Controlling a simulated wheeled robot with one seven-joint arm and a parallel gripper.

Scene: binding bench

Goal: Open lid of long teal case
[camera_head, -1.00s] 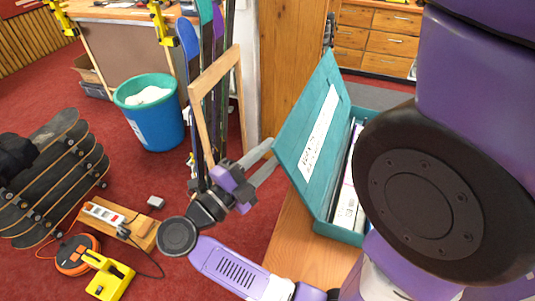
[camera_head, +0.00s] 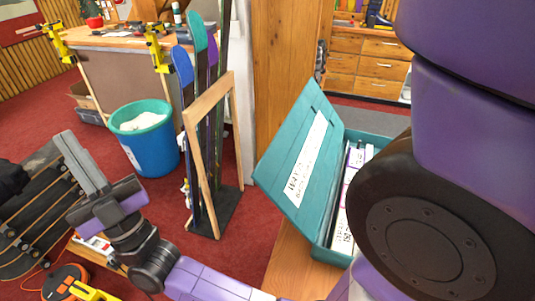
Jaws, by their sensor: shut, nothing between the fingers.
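The long teal case (camera_head: 322,254) lies on the wooden bench at the right. White and purple items show inside the case. The case's right part is hidden behind my arm. My gripper (camera_head: 78,148) is at the left, well away from the lid, over the floor. Its two grey fingers are together, pointing up and away, with nothing held.
A wooden rack with skis (camera_head: 212,150) stands between my gripper and the case. A blue bin (camera_head: 150,150) is behind it. Skateboards (camera_head: 30,220) and an orange reel (camera_head: 62,283) are at the lower left. The bench top (camera_head: 292,270) left of the case is bare.

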